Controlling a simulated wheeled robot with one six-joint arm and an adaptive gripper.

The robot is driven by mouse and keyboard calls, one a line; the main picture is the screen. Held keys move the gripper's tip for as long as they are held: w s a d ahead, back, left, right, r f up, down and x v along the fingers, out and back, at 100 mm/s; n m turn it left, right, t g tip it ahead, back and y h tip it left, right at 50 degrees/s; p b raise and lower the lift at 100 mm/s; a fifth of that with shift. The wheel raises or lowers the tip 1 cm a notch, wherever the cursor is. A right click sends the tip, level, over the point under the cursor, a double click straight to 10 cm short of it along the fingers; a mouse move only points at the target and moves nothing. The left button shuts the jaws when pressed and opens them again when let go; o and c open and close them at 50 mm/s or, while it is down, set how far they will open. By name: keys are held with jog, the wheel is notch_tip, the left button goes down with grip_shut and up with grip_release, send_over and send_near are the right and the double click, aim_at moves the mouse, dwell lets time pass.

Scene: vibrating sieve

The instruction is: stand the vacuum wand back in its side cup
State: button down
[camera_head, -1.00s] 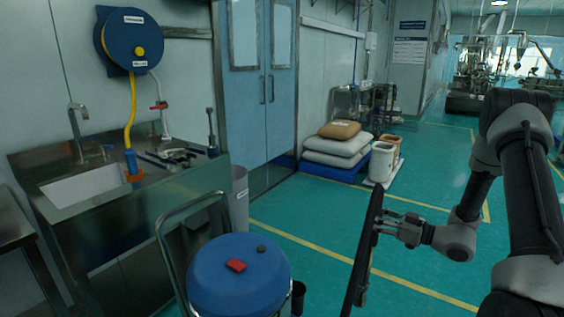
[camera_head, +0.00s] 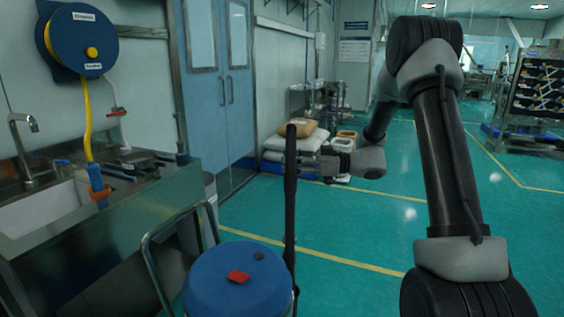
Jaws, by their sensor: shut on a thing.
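The vacuum wand (camera_head: 290,205) is a long black tube, close to upright in the head view. My gripper (camera_head: 308,163) is shut on its upper part, coming from the right. The wand's lower part passes in front of or beside the right edge of the blue vacuum drum (camera_head: 225,295). A little of a dark side cup seems to show at the drum's right edge, low in the picture. I cannot tell whether the wand's lower end is inside it or only near it.
The vacuum has a metal handle (camera_head: 148,245) on its left. A steel sink bench (camera_head: 150,205) and a hose reel (camera_head: 85,42) stand at the left. Sacks (camera_head: 295,140) lie on a blue pallet behind the gripper. Green floor is open at the right.

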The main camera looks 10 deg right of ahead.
send_over(291, 212)
jog(key=w, duration=0.2)
jog(key=shift+s+d+f, duration=0.1)
jog(key=shift+s+f, duration=0.05)
jog(key=shift+f, duration=2.6)
jog(key=shift+s+d+f, duration=0.1)
jog(key=shift+f, duration=2.6)
jog(key=shift+f, duration=0.35)
jog(key=shift+f, duration=1.1)
jog(key=shift+f, duration=2)
